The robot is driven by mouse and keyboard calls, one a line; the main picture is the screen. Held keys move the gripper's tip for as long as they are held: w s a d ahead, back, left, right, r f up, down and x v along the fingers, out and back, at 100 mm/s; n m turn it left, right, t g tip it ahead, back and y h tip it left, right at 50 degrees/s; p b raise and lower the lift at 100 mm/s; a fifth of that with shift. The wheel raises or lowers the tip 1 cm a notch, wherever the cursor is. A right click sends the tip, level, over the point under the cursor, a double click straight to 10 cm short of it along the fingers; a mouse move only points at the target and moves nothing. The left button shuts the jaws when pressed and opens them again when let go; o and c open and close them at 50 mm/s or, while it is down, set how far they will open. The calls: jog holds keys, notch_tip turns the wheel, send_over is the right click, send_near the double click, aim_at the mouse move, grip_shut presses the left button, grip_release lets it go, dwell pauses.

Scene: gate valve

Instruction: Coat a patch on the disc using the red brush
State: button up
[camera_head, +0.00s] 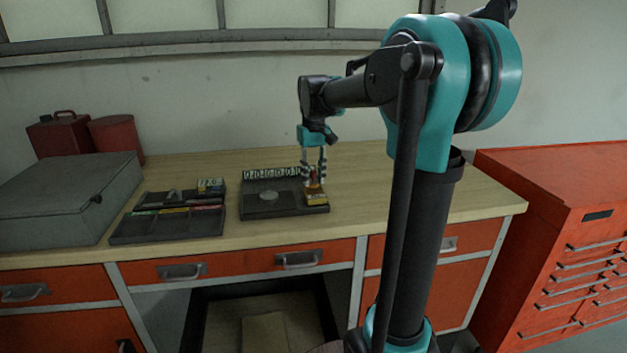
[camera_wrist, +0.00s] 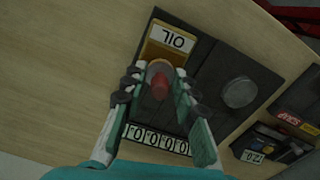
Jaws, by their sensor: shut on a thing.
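My gripper (camera_wrist: 158,93) is shut on the red brush (camera_wrist: 161,86), whose red end shows between the fingers in the wrist view. The fingers point down over the right part of a dark tray, and the gripper also shows in the head view (camera_head: 314,174). The yellow block marked OIL (camera_wrist: 168,45) is right by the brush; in the head view it is at the tray's front right (camera_head: 317,199). I cannot tell whether the brush touches it. The grey disc (camera_wrist: 239,92) lies flat on the same tray, apart from the brush; the head view shows it too (camera_head: 268,196). The bristles are hidden.
The dark tray (camera_head: 252,212) has a row of white markings (camera_head: 272,173) along its back. A second dark tray (camera_head: 150,236) with coloured items stands to its left. A grey case (camera_head: 65,200) and red cans (camera_head: 60,135) are farther left. Bare wood lies right of the disc tray.

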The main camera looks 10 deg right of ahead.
aim_at(314, 170)
jog(key=shift+r, duration=2.75)
